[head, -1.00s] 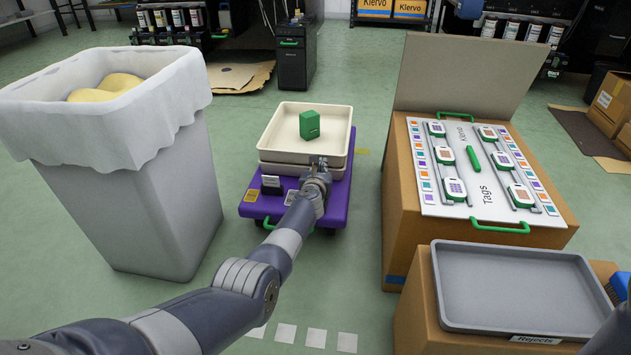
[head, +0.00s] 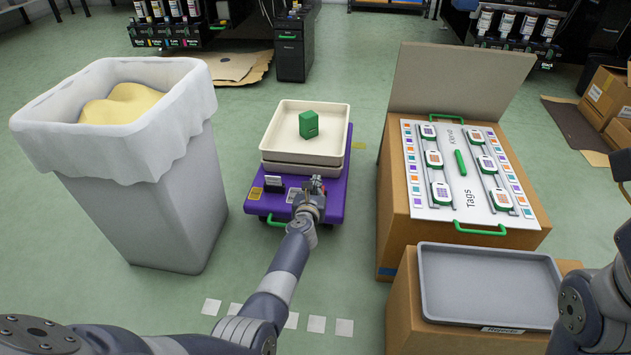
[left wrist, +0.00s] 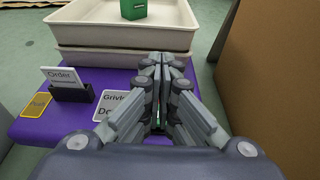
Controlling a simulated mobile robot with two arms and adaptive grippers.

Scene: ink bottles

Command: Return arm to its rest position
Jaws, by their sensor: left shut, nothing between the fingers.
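My left gripper (head: 316,183) is shut and empty. It is over the near part of the purple cart (head: 334,205), just in front of the cream trays. In the left wrist view its fingers (left wrist: 161,62) are together, pointing at the near wall of the trays. A green box (head: 309,124) stands in the top cream tray (head: 270,148), beyond the gripper. It shows in part at the top of the left wrist view (left wrist: 133,9). My right arm comes in at the right edge of the head view; its gripper is not in view.
A lined bin (head: 150,220) with yellow contents stands left. A carton (head: 395,225) holding the tag board (head: 463,205) stands right. The empty grey Rejects tray (head: 490,285) lies on a nearer carton. A black order card holder (left wrist: 70,90) stands on the cart. Open floor lies around the cart.

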